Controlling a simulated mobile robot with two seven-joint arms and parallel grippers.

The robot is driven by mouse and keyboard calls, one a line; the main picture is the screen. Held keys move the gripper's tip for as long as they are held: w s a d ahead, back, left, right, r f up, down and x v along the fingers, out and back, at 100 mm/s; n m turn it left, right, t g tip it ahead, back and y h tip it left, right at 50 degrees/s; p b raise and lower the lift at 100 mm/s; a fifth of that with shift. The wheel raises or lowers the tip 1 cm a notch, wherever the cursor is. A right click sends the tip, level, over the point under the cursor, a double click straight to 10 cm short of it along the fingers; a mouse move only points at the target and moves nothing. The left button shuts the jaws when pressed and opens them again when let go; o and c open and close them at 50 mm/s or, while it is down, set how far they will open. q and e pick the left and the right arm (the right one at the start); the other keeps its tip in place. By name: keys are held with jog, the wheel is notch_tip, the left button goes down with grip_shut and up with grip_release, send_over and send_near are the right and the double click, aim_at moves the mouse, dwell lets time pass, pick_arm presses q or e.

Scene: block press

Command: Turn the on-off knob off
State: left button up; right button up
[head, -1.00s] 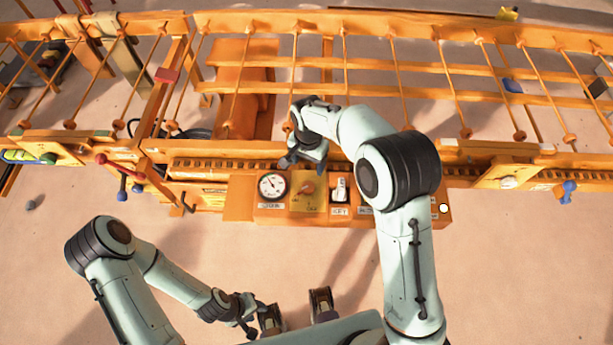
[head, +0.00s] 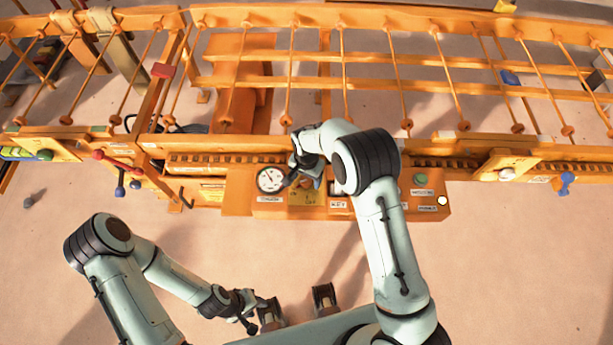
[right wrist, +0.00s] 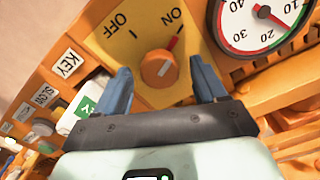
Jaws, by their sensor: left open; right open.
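The on-off knob (right wrist: 154,72) is an orange round knob on a yellow plate (right wrist: 146,33) marked OFF and ON. A red pointer beside it points toward ON. My right gripper (right wrist: 160,66) is open, its two blue fingers on either side of the knob in the picture; I cannot tell whether they touch it. In the head view my right gripper (head: 305,182) is over the yellow plate (head: 303,198) and hides the knob. My left gripper (head: 257,314) is open and empty, low in the picture, away from the panel.
A round dial gauge (head: 270,179) sits just left of the plate; it is close to one finger in the wrist view. A partly hidden KEY switch (right wrist: 92,103), a green button (head: 420,180) and a white button (head: 442,201) are on the same orange panel. An orange slatted frame (head: 330,85) stands behind.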

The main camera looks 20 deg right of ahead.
jog(key=c, duration=1.1)
jog(key=shift+o, duration=0.2)
jog(key=shift+n, duration=0.4)
jog(key=n+b, duration=0.1)
jog(key=n, duration=0.5)
jog(key=shift+n+b, duration=0.3)
jog(key=n, duration=0.3)
jog(key=shift+n+b, duration=0.3)
jog(key=shift+n, duration=1.4)
